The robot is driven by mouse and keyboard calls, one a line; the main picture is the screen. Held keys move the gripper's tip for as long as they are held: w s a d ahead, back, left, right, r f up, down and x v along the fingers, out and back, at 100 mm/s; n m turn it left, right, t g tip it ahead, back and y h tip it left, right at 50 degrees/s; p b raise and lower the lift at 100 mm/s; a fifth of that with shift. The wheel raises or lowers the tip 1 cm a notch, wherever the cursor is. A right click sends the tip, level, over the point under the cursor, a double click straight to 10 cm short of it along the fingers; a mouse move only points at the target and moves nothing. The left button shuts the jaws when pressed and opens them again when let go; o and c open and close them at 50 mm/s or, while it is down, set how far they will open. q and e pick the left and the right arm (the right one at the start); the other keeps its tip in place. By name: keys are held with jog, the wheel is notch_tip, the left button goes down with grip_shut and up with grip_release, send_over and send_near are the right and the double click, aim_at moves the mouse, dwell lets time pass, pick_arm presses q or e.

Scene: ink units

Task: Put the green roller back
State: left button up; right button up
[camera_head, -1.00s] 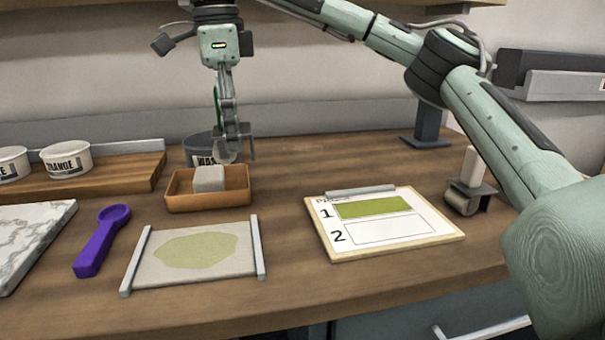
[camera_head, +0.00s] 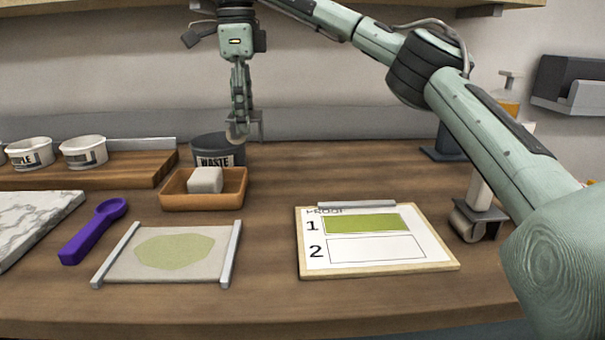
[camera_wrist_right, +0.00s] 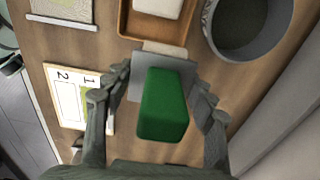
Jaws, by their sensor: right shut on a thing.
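My right gripper (camera_head: 241,108) is shut on the green roller. The roller's green handle (camera_wrist_right: 163,104) fills the space between the fingers in the right wrist view. Its grey metal frame (camera_wrist_right: 160,62) and a strip of pale roller show beyond the handle. In the head view the frame and pale roller (camera_head: 237,131) hang below the fingers, above the worktop near the waste tub; the handle is mostly hidden by the fingers. My left gripper is not in view.
The dark waste tub (camera_head: 214,147) stands behind a brown tray (camera_head: 203,202) holding a pale block (camera_head: 205,180). A clipboard (camera_head: 440,267), another roller with a pale handle (camera_head: 478,192), an ink slab (camera_head: 170,270) and a purple scoop (camera_head: 92,233) lie around. The wood between tray and clipboard is clear.

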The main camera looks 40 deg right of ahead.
jog(key=s+d+f, duration=0.1)
jog(key=d+f, duration=0.1)
jog(key=d, duration=0.1)
jog(key=s+d+f, duration=0.1)
jog(key=d+f, duration=0.1)
jog(key=d, duration=0.1)
jog(key=s+d+f, duration=0.1)
jog(key=d+f, duration=0.1)
jog(key=d, duration=0.2)
jog(key=shift+s+f, duration=0.1)
jog(key=shift+f, duration=2.05)
jog(key=shift+f, duration=0.1)
jog(key=shift+s+f, duration=0.1)
jog(key=shift+f, duration=0.25)
jog(key=o, duration=1.1)
jog(key=shift+d+f, duration=0.1)
jog(key=shift+f, duration=0.1)
jog(key=shift+o, duration=0.2)
jog(key=shift+r, duration=0.1)
notch_tip(320, 180, up, 13)
